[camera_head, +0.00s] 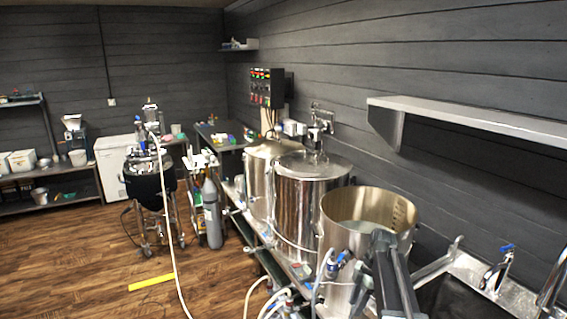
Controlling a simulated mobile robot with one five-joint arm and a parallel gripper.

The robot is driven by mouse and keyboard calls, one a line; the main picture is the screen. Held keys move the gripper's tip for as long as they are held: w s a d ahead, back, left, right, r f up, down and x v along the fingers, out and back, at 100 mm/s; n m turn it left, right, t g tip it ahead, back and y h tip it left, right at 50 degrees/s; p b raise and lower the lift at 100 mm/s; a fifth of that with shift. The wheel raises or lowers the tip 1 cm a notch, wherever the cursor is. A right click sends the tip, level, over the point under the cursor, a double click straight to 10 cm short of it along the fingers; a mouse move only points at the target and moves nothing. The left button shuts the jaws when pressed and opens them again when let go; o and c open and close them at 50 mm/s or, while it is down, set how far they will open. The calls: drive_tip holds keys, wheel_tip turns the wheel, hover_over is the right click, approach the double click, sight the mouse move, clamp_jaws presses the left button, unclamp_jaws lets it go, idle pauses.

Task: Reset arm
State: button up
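A dark grey, long jointed piece that looks like my own arm rises from the bottom edge at the lower right. It stands in front of the open steel kettle (340,238) and hides part of its front wall. I cannot make out gripper fingers in this view. I see nothing held.
Two lidded steel vessels (312,205) (258,180) stand left of the kettle along the wall. A wall shelf (470,122) and a sink tap (497,268) are at the right. A grey gas cylinder (212,212), a black wheeled vessel (150,185) and a white hose (176,262) are left. Wood floor (70,260) is open.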

drive_tip(key=s+a+m+h, duration=0.1)
drive_tip(key=s+a+m, duration=0.2)
drive_tip(key=s+m, duration=0.4)
drive_tip(key=s+a+f+m+t+h, duration=0.1)
drive_tip(key=s+a+m+h, duration=0.1)
drive_tip(key=s+a+m, duration=0.2)
drive_tip(key=s+m, duration=0.3)
drive_tip(key=m, duration=0.5)
drive_tip(key=shift+s+a, duration=0.15)
drive_tip(key=shift+s, duration=0.1)
